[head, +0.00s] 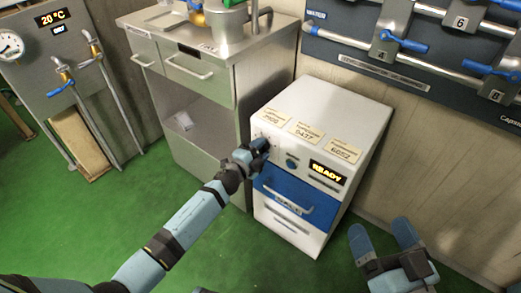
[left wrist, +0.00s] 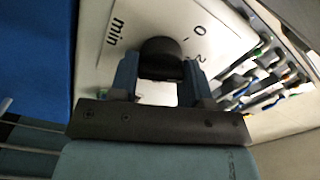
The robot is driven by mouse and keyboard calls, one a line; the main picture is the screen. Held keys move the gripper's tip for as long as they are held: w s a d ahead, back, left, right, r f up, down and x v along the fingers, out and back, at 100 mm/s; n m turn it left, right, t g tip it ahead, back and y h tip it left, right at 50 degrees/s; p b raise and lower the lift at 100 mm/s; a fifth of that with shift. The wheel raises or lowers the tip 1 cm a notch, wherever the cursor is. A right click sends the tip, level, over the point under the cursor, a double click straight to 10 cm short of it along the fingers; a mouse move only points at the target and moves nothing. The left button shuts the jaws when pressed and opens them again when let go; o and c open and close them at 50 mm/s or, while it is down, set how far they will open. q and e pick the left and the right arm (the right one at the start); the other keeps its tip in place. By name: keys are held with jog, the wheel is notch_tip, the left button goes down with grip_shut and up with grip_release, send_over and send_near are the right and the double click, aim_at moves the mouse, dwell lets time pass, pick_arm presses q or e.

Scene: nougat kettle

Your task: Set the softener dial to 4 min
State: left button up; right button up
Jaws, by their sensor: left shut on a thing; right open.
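The softener (head: 361,122) is a white cabinet with a blue front panel (head: 290,197) and a lit display (head: 327,173) reading READY. Its black round dial (left wrist: 160,50) shows in the left wrist view on a white face with the marks "min", "0" and "2"; the 4 mark and any pointer are hidden. My left gripper (head: 260,149) is at the upper left of the softener's front, shut on the dial, and hides it in the head view. Its two blue fingers show on either side of the dial in the left wrist view. My right gripper (head: 381,236) is open and empty, right of the softener.
A steel counter (head: 200,80) with drawers stands left of the softener. A panel with blue-handled valves (head: 400,42) is on the wall behind. A gauge panel (head: 50,60) with taps and hoses is at the far left. Green floor (head: 100,225) is free in front.

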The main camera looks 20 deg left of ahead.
pick_arm(q)
jog(key=m, duration=0.3)
jog(key=shift+f+m+b, duration=0.2)
jog(key=shift+m+b, duration=0.2)
jog(key=m+b, duration=0.1)
jog(key=m, duration=0.2)
jog(key=shift+m, duration=0.6)
pick_arm(e)
notch_tip(320, 180, down, 3)
jog(key=shift+a+r+g, duration=0.1)
jog(key=shift+g, duration=0.5)
pick_arm(q)
jog(key=shift+m, duration=0.3)
jog(key=o, duration=0.9)
